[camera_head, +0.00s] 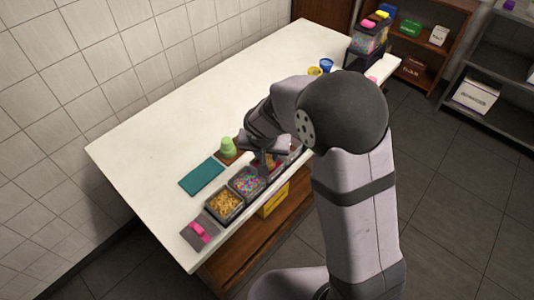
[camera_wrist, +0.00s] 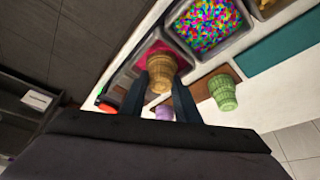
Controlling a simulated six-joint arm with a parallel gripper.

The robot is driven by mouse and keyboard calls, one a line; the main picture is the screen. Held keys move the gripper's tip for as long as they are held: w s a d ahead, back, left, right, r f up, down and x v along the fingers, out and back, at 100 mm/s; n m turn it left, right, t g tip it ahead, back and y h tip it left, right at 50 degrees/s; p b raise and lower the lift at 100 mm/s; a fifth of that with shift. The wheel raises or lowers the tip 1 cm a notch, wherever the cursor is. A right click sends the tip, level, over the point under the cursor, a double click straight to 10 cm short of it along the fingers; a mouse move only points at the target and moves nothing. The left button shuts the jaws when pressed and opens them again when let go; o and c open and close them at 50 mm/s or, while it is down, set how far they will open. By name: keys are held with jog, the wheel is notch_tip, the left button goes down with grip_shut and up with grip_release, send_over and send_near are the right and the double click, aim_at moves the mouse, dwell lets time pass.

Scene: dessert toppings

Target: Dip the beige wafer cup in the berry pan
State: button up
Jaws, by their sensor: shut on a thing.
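My gripper (camera_wrist: 160,97) is shut on the beige wafer cup (camera_wrist: 162,68), with a dark finger on either side of it. In the wrist view the cup overlaps the berry pan (camera_wrist: 181,48), whose red-pink contents show around it; I cannot tell whether the cup touches them. In the head view my gripper (camera_head: 265,162) is low over the row of pans at the counter's front edge.
Next to the berry pan are a sprinkle pan (camera_head: 247,181) and a yellow-topping pan (camera_head: 224,205). A green cup (camera_head: 228,146) stands on a brown board behind them, by a teal mat (camera_head: 202,176). A purple cup (camera_wrist: 165,113) is close by.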

jog(key=shift+r, duration=0.2)
jog(key=shift+r+p, duration=1.3)
jog(key=shift+r, duration=0.5)
jog(key=shift+r, duration=0.1)
jog(key=shift+r+p, duration=1.55)
jog(key=shift+r, duration=0.65)
jog(key=shift+a+f, duration=0.1)
